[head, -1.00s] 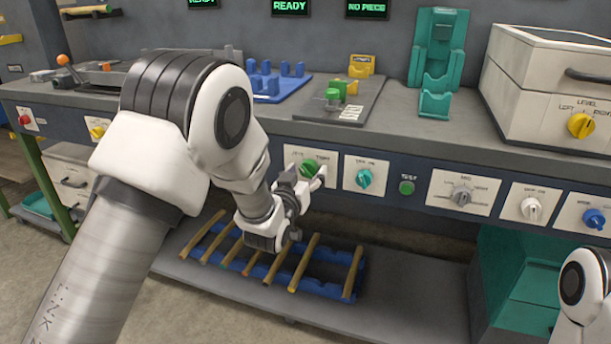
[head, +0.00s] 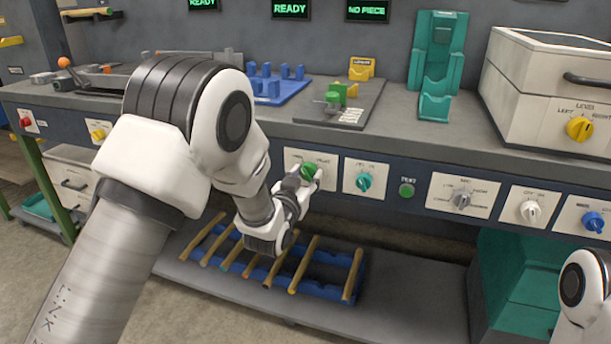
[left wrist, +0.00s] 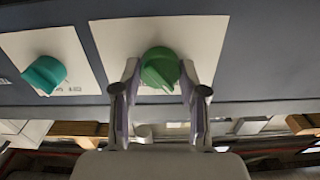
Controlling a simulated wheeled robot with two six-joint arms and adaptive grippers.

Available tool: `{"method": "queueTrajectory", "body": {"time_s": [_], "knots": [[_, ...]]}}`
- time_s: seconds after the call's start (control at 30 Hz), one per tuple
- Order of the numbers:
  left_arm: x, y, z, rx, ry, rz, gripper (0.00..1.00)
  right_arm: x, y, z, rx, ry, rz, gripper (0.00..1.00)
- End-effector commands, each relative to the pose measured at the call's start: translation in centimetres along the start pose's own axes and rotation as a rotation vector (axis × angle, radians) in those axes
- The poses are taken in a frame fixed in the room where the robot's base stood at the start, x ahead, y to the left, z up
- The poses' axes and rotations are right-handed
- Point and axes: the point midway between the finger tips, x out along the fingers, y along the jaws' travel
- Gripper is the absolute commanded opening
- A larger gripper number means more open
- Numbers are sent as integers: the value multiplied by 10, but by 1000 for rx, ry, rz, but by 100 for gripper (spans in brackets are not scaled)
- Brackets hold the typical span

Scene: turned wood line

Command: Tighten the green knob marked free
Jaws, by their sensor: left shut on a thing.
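The green knob (head: 309,170) sits on a white label plate on the bench's front panel. The plate's lettering is too small to read. In the left wrist view the green knob (left wrist: 160,70) stands between the two fingers of my left gripper (left wrist: 160,85), its pointer ridge slanting down to the right. My left gripper (head: 308,178) is shut on the knob from below and in front, and the fingers hide part of the plate. My right gripper is not in view; only a piece of my right arm shows at the lower right.
A teal knob (head: 364,181) on its own plate is just right, also in the left wrist view (left wrist: 44,75). A green button (head: 407,190) and grey (head: 461,198), white (head: 530,210) and blue (head: 593,221) knobs follow. A blue rack (head: 330,284) with wooden sticks lies below on the shelf.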

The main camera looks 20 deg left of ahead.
Motion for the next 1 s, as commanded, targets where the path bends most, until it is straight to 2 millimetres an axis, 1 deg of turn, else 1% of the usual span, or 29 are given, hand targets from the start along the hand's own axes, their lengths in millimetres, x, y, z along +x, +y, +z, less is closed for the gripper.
{"method": "queueTrajectory", "body": {"time_s": [0.4,1.0], "knots": [[0,0,0,378,-1,0,8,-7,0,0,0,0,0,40],[0,0,0,947,-1,1,8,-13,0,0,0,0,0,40]]}}
